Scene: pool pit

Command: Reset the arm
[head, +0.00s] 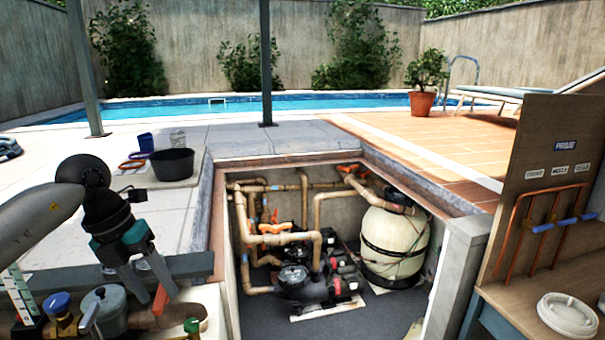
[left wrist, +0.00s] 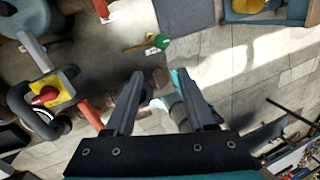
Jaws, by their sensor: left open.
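My left arm comes in from the left in the head view. My left gripper (head: 156,288) points down over the bench at the lower left, with its two fingers apart. In the left wrist view the gripper (left wrist: 158,76) shows its two dark fingers spread. A teal and grey part shows beside the right finger there; whether it touches cannot be told. No held object is seen between the fingertips. My right gripper is in neither view.
Valves and a grey metal pot (head: 106,309) crowd the bench under the gripper. A pit with pipes, pumps and a cream tank (head: 394,243) lies right of it. A panel (head: 537,160) stands at the right. A black bucket (head: 172,164) is on the paving.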

